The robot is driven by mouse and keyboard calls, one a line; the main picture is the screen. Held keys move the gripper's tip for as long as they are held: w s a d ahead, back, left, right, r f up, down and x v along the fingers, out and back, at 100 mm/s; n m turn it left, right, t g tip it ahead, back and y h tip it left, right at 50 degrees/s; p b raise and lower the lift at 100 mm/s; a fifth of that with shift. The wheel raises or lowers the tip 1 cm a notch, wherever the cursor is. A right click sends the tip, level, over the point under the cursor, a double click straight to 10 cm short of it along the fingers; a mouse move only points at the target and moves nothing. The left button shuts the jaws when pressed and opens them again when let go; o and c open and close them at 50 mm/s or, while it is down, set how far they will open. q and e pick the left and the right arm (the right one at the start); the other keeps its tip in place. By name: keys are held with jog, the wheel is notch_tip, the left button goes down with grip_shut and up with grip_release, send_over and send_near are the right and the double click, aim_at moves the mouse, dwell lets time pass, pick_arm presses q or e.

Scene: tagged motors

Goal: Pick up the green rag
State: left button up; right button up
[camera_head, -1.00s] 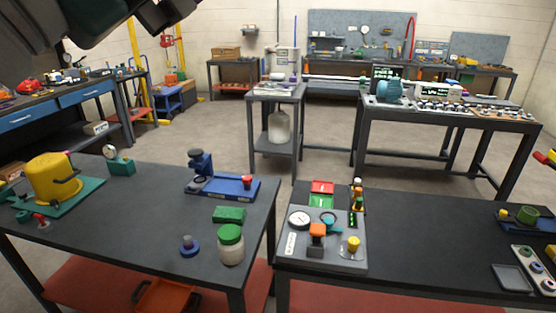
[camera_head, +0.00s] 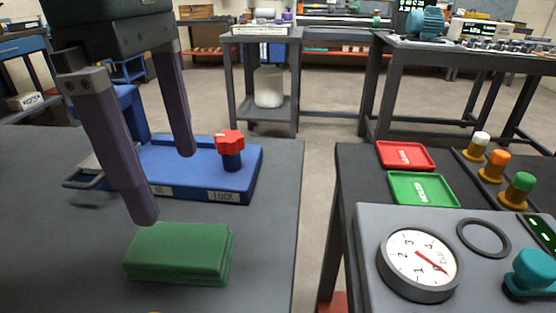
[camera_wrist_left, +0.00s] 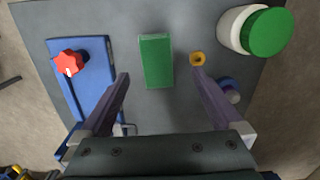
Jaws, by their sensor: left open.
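The green rag (camera_head: 180,253) is a folded, block-like pad lying flat on the dark table at the lower left of the head view. It also shows at the top centre of the left wrist view (camera_wrist_left: 156,61). My left gripper (camera_head: 166,187) is open and empty, with its two purple-grey fingers pointing down above the table, close to the rag. In the wrist view the rag lies in line with the gap between the fingertips (camera_wrist_left: 160,75), apart from them. My right gripper is not in view.
A blue fixture with a red knob (camera_head: 230,143) stands just behind the rag. In the wrist view, a green-lidded jar (camera_wrist_left: 268,32), a small yellow ring (camera_wrist_left: 197,59) and a blue knob (camera_wrist_left: 229,86) lie right of it. A gap separates the right table with its gauge (camera_head: 418,263).

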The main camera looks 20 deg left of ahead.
aim_at(178, 241)
pick_arm(q)
jog(key=shift+w+a+f+y, duration=0.2)
jog(key=shift+w+a+f, duration=0.05)
jog(key=shift+a+f, duration=0.25)
jog(key=shift+w+a+f+y, duration=0.25)
jog(key=shift+a+f, duration=0.15)
jog(key=shift+f, duration=0.15)
jog(key=f, duration=0.2)
jog(key=shift+s+d+f+b, duration=0.25)
jog(key=shift+s+f+b, duration=0.05)
jog(key=shift+s, duration=0.05)
notch_tip(178, 241, down, 5)
jog(key=shift+s+a+f+b, duration=0.1)
jog(key=shift+s+b, duration=0.05)
jog(key=shift+b, duration=0.2)
jog(key=shift+f, duration=0.3)
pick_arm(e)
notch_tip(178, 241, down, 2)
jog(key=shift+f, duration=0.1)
pick_arm(q)
jog(key=c, duration=1.2)
jog(key=shift+r, duration=0.1)
